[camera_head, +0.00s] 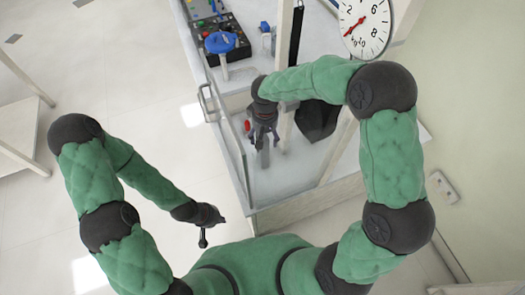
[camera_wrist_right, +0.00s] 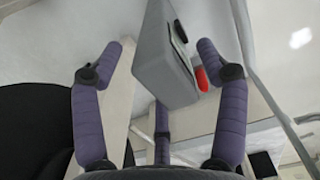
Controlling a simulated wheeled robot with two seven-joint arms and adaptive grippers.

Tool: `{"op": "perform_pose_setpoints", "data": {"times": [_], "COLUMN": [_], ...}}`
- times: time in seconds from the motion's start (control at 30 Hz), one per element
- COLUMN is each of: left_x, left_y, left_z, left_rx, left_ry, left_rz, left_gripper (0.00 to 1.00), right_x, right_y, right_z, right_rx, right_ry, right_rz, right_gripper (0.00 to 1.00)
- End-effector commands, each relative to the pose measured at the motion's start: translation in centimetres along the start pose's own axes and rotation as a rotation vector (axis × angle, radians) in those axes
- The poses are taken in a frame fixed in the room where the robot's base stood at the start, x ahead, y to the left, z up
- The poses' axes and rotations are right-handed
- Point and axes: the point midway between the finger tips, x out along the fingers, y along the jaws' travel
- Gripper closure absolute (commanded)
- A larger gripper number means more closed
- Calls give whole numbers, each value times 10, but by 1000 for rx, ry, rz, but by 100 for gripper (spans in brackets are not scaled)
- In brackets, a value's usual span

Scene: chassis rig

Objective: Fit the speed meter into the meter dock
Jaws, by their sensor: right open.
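A grey box-like thing (camera_wrist_right: 160,65) with a dark recess in its face and a red part at its side lies ahead of my right gripper in the right wrist view. I cannot tell whether it is the speed meter or the meter dock. My right gripper (camera_head: 264,136) is open above the bench; its purple fingers (camera_wrist_right: 163,55) are spread to both sides of the box, holding nothing. A red spot (camera_head: 248,126) shows beside this gripper in the head view. My left gripper (camera_head: 204,230) hangs left of the bench, over the floor; its finger state is unclear.
The white bench (camera_head: 283,185) has a metal rail (camera_head: 237,150) along its left side and pale uprights. A blue round part (camera_head: 220,42) stands at the back left, near a panel of controls (camera_head: 205,8). A dial with a red needle (camera_head: 365,28) is at the upper right.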

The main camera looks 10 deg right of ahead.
Motion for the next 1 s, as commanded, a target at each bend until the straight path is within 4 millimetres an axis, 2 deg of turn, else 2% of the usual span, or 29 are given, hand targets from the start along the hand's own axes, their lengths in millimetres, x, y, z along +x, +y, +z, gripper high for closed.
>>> {"op": "perform_pose_setpoints", "data": {"times": [0.1,0.37,0.73,0.87,1.0], "left_x": [-1,-1,-3,-10,-22], "left_y": [0,0,1,4,8], "left_z": [0,0,0,0,1], "left_rx": [0,0,0,0,0], "left_ry": [0,0,0,0,0], "left_rz": [0,0,0,0,0], "left_gripper": [100,100,100,100,100], "right_x": [-1,-1,-7,-26,-59], "right_y": [0,0,0,0,0], "right_z": [0,0,0,-1,-1], "right_rx": [0,-1,0,-1,-1], "right_ry": [1,0,2,3,6], "right_rz": [0,0,0,1,0], "right_gripper": [26,100,100,100,100]}}
